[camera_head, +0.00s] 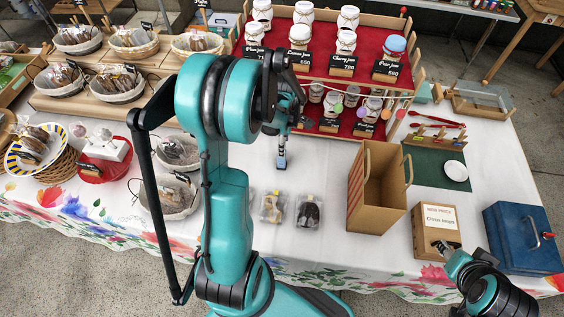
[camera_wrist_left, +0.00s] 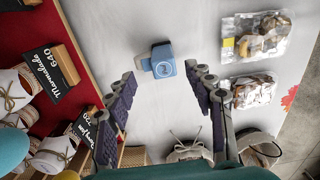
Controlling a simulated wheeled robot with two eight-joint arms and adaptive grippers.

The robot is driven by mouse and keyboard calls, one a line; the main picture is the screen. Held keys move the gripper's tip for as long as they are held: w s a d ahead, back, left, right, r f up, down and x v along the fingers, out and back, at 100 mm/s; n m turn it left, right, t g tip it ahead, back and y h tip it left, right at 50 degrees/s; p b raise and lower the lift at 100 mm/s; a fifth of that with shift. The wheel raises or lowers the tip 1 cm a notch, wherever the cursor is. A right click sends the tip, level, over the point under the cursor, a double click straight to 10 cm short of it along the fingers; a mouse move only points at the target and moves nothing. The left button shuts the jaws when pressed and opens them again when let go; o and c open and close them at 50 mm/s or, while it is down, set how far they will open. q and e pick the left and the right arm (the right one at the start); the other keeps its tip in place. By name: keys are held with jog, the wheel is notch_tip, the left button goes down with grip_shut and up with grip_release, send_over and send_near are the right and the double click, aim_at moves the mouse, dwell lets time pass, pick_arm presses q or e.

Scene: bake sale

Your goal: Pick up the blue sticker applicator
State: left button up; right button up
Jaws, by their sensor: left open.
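The blue sticker applicator (camera_wrist_left: 163,62) is a small blue block with a round emblem on its top and a grey part at its left side. It lies on the white tablecloth and also shows in the head view (camera_head: 282,160). My left gripper (camera_wrist_left: 160,78) is open and empty. In the left wrist view its two fingertips are spread to either side of the applicator, which shows between and just beyond them. In the head view my left gripper (camera_head: 283,125) hangs above the applicator. My right gripper (camera_head: 447,249) is at the lower right by a cardboard box; its fingers are unclear.
Two clear bags of sweets (camera_head: 308,211) lie near the front edge. The red jar stand (camera_head: 330,128) is close behind. Baskets (camera_head: 180,153) stand left.

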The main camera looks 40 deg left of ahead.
pick_arm(q)
jog(key=f+b, duration=0.1)
jog(key=f, duration=0.2)
jog(key=f+b, duration=0.1)
jog(key=f, duration=0.1)
jog(key=shift+s+a+f+b, duration=0.1)
jog(key=shift+s+f+b, duration=0.05)
jog(key=shift+s+b, duration=0.2)
jog(key=c, duration=0.3)
grip_shut()
notch_tip(320, 180, up, 5)
jog(key=p, duration=0.2)
jog(key=shift+f+p, duration=0.2)
jog(key=shift+p, duration=0.1)
jog(key=s+d+r+p, duration=0.2)
jog(key=d+r, duration=0.4)
jog(key=d, duration=0.5)
jog(key=shift+s+d+r+p, duration=0.2)
jog(key=shift+s+r+p, duration=0.15)
jog(key=shift+p, duration=0.45)
jog(key=shift+f, duration=0.1)
